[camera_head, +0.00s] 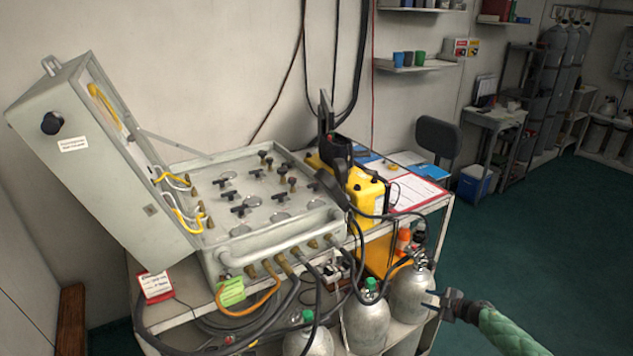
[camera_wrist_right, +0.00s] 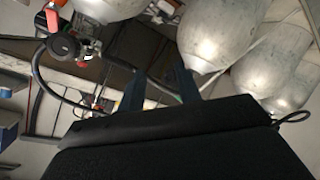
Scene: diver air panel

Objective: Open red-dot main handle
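The grey air panel (camera_head: 262,222) lies on the cart with its lid raised at the left. Several black T-handles and small knobs stand on its face, such as one T-handle (camera_head: 228,196). I cannot make out which handle carries a red dot. My right gripper (camera_head: 431,301) is at the lower right, beside a grey cylinder (camera_head: 408,297) and well away from the panel face. Its two fingers (camera_wrist_right: 160,88) are apart with nothing between them in the right wrist view. My left gripper is not in view.
A yellow case (camera_head: 368,202) stands right of the panel. Hoses hang from the panel's front over the cylinders below. In the right wrist view, a red valve part (camera_wrist_right: 56,20) shows at upper left, near cylinders (camera_wrist_right: 215,35). The green floor (camera_head: 545,235) at right is clear.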

